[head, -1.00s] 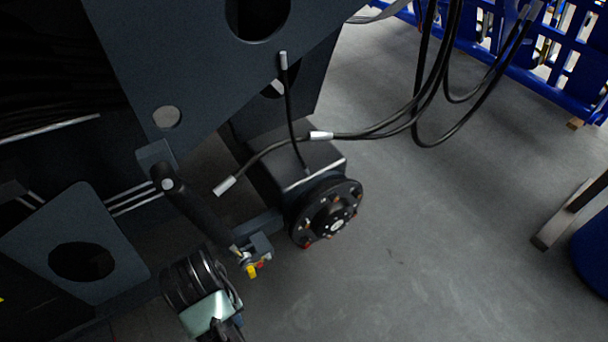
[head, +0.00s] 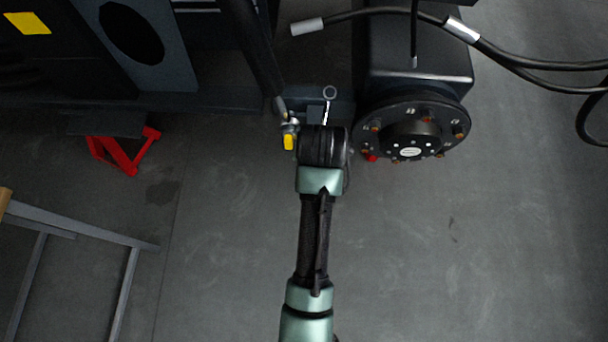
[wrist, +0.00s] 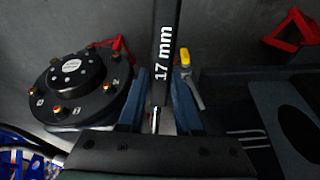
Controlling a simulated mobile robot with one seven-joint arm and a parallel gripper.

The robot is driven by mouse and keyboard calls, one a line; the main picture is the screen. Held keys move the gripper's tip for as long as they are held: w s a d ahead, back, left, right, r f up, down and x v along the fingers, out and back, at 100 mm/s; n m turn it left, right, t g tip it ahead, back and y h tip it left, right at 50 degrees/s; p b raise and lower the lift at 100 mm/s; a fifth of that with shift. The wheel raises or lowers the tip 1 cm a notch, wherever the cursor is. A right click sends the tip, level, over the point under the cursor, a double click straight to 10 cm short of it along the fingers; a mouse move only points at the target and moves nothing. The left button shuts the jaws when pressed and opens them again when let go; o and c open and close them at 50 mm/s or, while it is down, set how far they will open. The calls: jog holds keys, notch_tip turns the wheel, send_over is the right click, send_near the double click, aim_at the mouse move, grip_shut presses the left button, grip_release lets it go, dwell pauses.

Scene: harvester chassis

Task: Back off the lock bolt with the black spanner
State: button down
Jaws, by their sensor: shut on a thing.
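In the wrist view my gripper (wrist: 160,82) is shut on the black spanner (wrist: 165,50), whose dark handle reads "17 mm" and runs out of the top of the picture. A short bright metal piece (wrist: 156,118) shows between the blue-grey fingers. In the head view my wrist (head: 325,145) hides the fingers and handle. A small silver ring on a bright shank (head: 329,93) shows just beyond the wrist; it may be the spanner's end. I cannot make out the lock bolt or any contact with it.
A yellow-tipped fitting (head: 288,141) is close at the wrist's left. A round black hub (head: 412,130) with several studs stands close at right. Hoses (head: 510,58) hang at upper right. A red stand (head: 125,152) and grey frame (head: 85,228) are left. The floor at lower right is clear.

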jog(key=w+a+f+t+b, duration=0.1)
jog(key=f+t+b, duration=0.5)
jog(key=f+b, duration=1.2)
jog(key=w+a+f+t+b, duration=0.2)
jog(key=f+t+b, duration=0.4)
jog(key=f+b, duration=1.3)
jog(key=w+b, duration=0.1)
jog(key=b, duration=1.1)
jog(key=shift+w+t+b, duration=0.3)
jog(key=shift+w+t, duration=0.1)
jog(key=shift+p, duration=0.3)
jog(key=shift+w+p, duration=0.4)
jog(key=shift+w, duration=2.95)
jog(key=shift+d+p, duration=0.15)
jog(key=shift+p, duration=0.3)
